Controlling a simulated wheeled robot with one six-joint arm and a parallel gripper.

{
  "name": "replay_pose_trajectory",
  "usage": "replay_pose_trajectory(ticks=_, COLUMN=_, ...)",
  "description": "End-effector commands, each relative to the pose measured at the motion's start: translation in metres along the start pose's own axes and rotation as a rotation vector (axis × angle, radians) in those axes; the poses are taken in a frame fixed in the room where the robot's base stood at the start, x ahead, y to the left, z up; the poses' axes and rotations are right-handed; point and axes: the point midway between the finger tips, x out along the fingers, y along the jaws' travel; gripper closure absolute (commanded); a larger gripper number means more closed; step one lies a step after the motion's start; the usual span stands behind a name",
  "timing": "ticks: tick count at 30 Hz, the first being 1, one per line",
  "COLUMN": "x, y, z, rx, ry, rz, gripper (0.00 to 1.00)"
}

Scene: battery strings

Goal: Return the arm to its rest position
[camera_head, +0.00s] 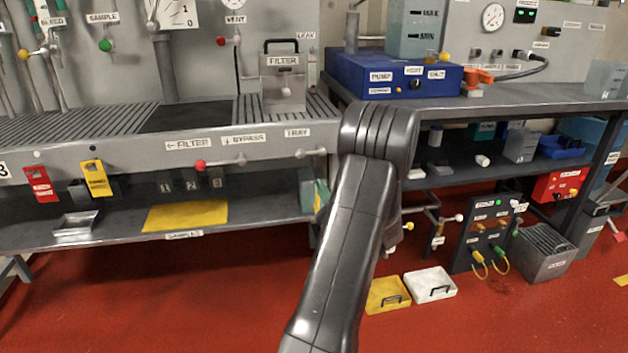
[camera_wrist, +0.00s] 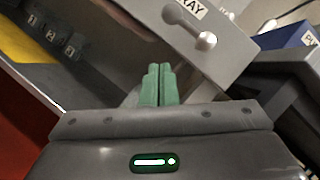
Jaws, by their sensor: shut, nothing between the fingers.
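My arm (camera_head: 345,240) reaches up through the middle of the head view, in front of the gap between the two benches. My gripper (camera_wrist: 160,80) shows in the wrist view with its two green fingers together and nothing between them. The fingers point toward the bench front below the TRAY label (camera_wrist: 193,8) and a knob lever (camera_wrist: 206,40). I cannot tell whether they touch anything. In the head view the gripper is mostly hidden behind my arm.
The left bench (camera_head: 60,157) carries a filter box (camera_head: 283,85) and a lever (camera_head: 200,166) on its front. The right bench (camera_head: 520,98) holds a blue pump box (camera_head: 385,78). Yellow (camera_head: 388,295) and white (camera_head: 430,284) cases lie on the red floor, which is clear at front left.

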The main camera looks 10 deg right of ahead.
Motion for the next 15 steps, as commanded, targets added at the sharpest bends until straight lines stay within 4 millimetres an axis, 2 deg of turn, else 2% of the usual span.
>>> replay_pose_trajectory(ticks=3, x=-0.027, y=0.000, z=0.001, rx=0.002, ry=0.005, rz=-0.002, gripper=1.00)
replay_pose_trajectory(ticks=6, x=-0.045, y=0.003, z=0.002, rx=0.002, ry=0.004, rz=-0.001, gripper=1.00)
replay_pose_trajectory(ticks=10, x=-0.060, y=0.005, z=0.002, rx=0.001, ry=0.002, rz=0.000, gripper=1.00)
replay_pose_trajectory(ticks=15, x=-0.068, y=0.006, z=0.002, rx=-0.001, ry=0.000, rz=-0.001, gripper=1.00)
